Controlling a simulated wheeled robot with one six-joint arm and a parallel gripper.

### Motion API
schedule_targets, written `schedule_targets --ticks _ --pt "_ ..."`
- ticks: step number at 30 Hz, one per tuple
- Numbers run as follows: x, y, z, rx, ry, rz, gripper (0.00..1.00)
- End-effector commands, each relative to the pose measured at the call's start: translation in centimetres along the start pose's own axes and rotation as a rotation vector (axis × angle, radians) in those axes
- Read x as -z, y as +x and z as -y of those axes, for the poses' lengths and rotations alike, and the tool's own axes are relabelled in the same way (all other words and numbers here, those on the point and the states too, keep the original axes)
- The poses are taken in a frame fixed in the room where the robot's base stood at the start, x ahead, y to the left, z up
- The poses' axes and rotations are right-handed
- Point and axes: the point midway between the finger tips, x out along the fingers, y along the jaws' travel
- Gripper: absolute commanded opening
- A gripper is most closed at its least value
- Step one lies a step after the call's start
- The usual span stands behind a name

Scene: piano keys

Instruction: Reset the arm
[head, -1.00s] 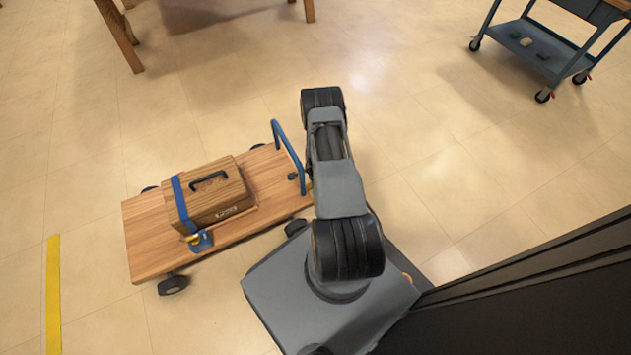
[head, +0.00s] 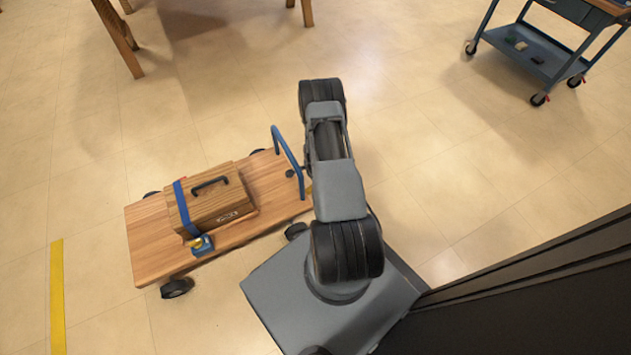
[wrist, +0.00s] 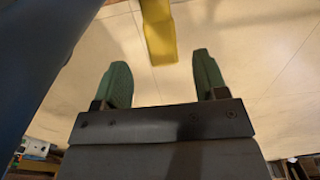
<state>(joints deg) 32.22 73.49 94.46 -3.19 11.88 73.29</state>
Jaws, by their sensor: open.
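My gripper (wrist: 161,82) shows in the wrist view with its two green fingers spread apart and nothing between them. Beyond the fingertips there is pale tiled floor and a yellow shape (wrist: 158,30); I cannot tell how far off it is. In the head view my grey arm is folded above my base, and the gripper itself is hidden there.
A wooden platform cart (head: 160,242) with a blue handle (head: 287,160) stands close left of my base, carrying a strapped wooden box (head: 217,203). A blue-grey trolley (head: 525,55) stands at the upper right. A dark panel (head: 530,290) is close at right. Open floor lies ahead.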

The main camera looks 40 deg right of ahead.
Motion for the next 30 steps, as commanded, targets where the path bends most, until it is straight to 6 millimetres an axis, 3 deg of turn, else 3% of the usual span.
schedule_targets --ticks 6,24,28,30 --pt "0.0 -1.6 0.0 -0.001 0.0 0.0 0.66" --pt "0.0 -1.7 -0.1 0.0 0.0 0.0 0.66" --pt "1.4 -1.2 -0.1 0.019 0.007 -0.011 0.66" --pt "3.2 -0.7 -0.3 0.047 0.014 -0.027 0.66"
